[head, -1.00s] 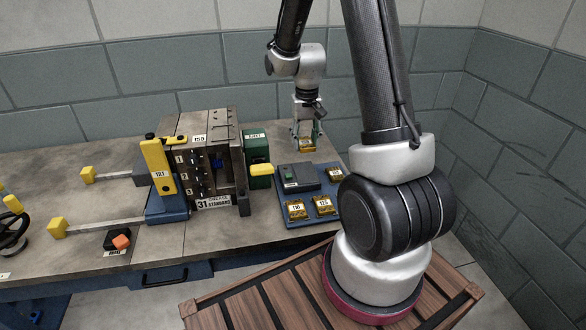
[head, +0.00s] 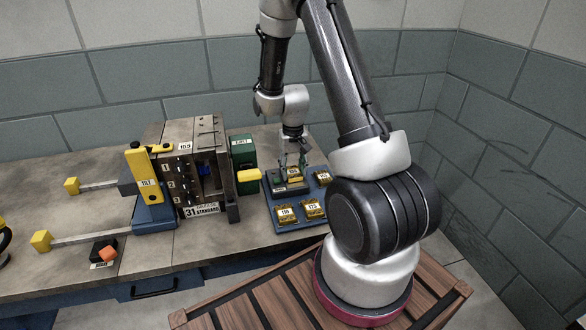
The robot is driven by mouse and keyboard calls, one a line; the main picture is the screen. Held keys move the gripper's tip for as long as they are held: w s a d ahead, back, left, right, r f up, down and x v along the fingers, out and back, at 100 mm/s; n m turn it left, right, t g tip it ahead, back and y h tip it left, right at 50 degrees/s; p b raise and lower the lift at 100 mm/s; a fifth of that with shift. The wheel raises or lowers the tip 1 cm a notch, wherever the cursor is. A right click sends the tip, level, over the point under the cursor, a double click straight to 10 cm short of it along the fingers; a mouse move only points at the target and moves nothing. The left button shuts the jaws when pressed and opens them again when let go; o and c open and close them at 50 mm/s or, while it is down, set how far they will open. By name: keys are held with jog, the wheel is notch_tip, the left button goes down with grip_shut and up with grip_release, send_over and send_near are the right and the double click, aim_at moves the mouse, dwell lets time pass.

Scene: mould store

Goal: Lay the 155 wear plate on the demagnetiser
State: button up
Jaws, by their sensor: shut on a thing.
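My gripper (head: 292,160) is shut on a small brass-yellow plate (head: 294,173) with a pale label, too small to read surely as 155. The plate is over the back part of the dark grey block (head: 291,188) on the blue tray, which looks like the demagnetiser. Whether the plate touches its top or hangs just above it, I cannot tell. The fingers hide part of the block. Other similar yellow plates lie on the tray: one marked 110 (head: 285,214), one marked 125 (head: 313,209) and one at the right edge (head: 323,178).
The blue tray (head: 293,228) stands on the grey bench (head: 100,225). Left of it are a green box (head: 243,150), a yellow handle (head: 246,174) and a mould block (head: 207,131) labelled 155. A yellow tilt lever (head: 144,176) and an orange-topped black box (head: 104,252) are further left.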

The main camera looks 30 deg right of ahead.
jog(key=o, duration=1.4)
jog(key=shift+f, duration=0.15)
jog(key=shift+c, duration=0.2)
notch_tip(320, 180, up, 14)
jog(key=f, duration=0.1)
notch_tip(320, 180, up, 10)
jog(key=n+t, duration=0.1)
send_over(293, 172)
jog(key=s+a, duration=0.2)
jog(key=s, duration=0.3)
jog(key=s+a+r+n+t, duration=0.1)
jog(key=s+r, duration=0.3)
jog(key=s, duration=0.5)
jog(key=s+a+r+n+t, duration=0.1)
jog(key=s+a+r+t, duration=0.1)
jog(key=s+r, duration=0.3)
jog(key=s, duration=0.4)
jog(key=shift+s+r, duration=0.25)
jog(key=shift+r, duration=0.05)
